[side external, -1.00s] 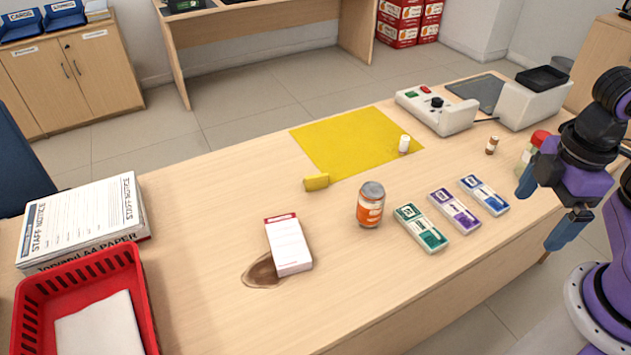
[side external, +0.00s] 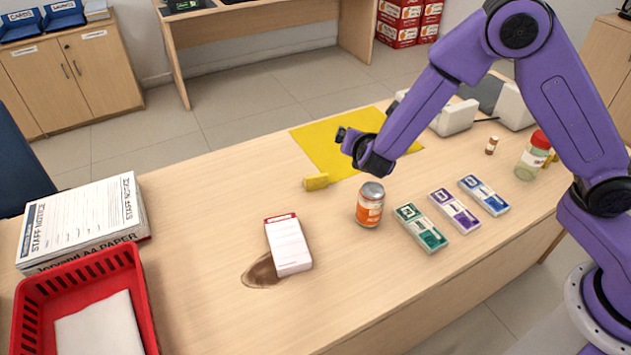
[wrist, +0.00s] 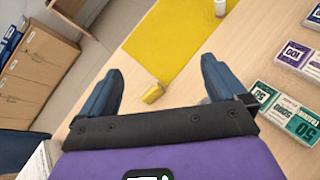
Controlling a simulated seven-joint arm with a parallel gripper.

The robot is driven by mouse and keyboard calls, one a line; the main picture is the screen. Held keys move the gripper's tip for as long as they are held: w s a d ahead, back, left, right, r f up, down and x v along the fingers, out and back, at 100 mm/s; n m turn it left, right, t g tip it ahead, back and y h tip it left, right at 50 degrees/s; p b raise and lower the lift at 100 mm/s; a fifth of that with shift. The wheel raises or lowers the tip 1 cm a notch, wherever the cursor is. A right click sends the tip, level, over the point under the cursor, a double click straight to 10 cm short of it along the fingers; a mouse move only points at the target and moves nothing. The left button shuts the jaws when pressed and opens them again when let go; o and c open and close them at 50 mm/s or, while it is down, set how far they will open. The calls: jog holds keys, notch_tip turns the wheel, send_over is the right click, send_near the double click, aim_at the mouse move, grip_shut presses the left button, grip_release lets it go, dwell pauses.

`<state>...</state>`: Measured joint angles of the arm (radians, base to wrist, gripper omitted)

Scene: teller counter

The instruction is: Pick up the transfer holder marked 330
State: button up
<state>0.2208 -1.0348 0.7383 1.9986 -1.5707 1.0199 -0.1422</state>
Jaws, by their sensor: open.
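Three flat holders lie in a row on the counter: green (side external: 421,228), purple (side external: 454,211) and blue (side external: 484,195). In the wrist view the green holder (wrist: 302,124) reads 50 and the purple holder (wrist: 293,54) reads 100. The blue holder (wrist: 314,17) is partly cut off there. I cannot read 330 on any of them. My gripper (wrist: 158,78) is open and empty, its blue fingers spread. In the side view it hangs above the counter near the yellow mat, to the upper left of the holders; its fingers are mostly hidden there.
An orange can (side external: 370,206) stands left of the green holder. A yellow sponge (side external: 316,182) lies by the yellow mat (side external: 318,143). A red-lidded jar (side external: 532,157) and small brown bottle (side external: 491,145) stand behind the holders.

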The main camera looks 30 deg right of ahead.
jog(key=w+a+f+n+t+y, duration=0.2)
jog(key=w+a+f+n+y, duration=0.1)
jog(key=w+a+f+n, duration=0.5)
send_near(317, 180)
jog(key=shift+m+t, duration=0.4)
jog(key=x, duration=0.4)
jog(key=shift+w+d+f, duration=0.15)
jog(key=shift+f, duration=0.3)
jog(key=shift+x, duration=3.35)
jog(key=c, duration=1.1)
